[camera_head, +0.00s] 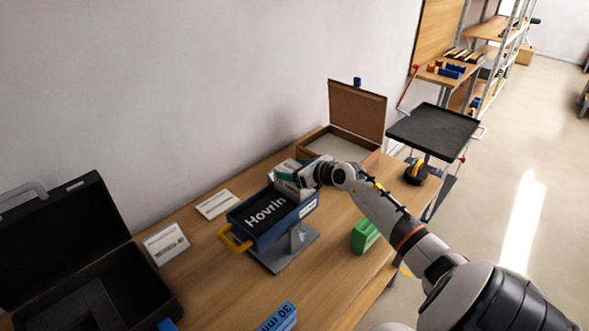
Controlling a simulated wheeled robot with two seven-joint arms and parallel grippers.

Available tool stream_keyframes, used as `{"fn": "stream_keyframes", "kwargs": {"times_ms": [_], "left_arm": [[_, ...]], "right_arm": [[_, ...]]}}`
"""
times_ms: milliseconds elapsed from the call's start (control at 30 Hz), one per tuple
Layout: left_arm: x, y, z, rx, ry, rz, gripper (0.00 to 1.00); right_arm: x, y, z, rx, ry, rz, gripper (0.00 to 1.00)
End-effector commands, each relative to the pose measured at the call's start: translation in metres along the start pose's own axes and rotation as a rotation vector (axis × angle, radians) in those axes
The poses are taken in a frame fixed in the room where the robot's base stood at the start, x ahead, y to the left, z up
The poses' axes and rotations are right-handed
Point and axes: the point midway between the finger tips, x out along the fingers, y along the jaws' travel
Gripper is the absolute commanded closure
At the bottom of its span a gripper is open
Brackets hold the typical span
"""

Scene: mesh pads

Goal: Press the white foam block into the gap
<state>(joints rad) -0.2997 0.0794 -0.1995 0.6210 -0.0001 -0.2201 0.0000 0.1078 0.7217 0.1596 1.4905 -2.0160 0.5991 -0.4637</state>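A blue bin (269,236) with a yellow handle stands tilted on a grey stand on the table. A black item lettered "Hovrin" (265,211) fills much of it. A whitish block (291,189), which looks like the white foam block, is at the bin's far right end, beside a green and white box (285,167). My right gripper (304,178) is right at this block, reaching in from the right. Its fingers are too small and covered to tell whether they are shut on it. The gap is not clearly visible. My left gripper is not in view.
An open cardboard box (357,112) stands behind the bin. An open black case (120,280) is at the left, with two white flat packs (166,243) near the wall. A green block (365,236) lies right of the bin, a blue box (278,318) in front.

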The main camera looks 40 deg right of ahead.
Motion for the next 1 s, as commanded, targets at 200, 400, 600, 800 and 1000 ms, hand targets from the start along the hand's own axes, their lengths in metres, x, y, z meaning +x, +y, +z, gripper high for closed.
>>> {"fn": "stream_keyframes", "kwargs": {"times_ms": [200,400,600,800,1000], "left_arm": [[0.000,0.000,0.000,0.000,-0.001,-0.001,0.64],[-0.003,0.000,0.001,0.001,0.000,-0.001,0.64],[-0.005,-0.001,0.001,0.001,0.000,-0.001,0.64],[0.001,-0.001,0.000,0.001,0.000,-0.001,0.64],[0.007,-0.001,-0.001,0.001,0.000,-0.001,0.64]], "right_arm": [[0.000,0.000,0.000,0.000,0.000,0.000,0.15],[-0.002,0.000,-0.004,0.000,0.001,-0.001,0.15],[-0.020,0.001,-0.009,-0.002,-0.002,0.000,0.15],[-0.061,0.000,-0.008,-0.004,-0.003,0.000,0.15],[-0.098,-0.001,-0.009,-0.004,-0.003,-0.001,0.15]]}}
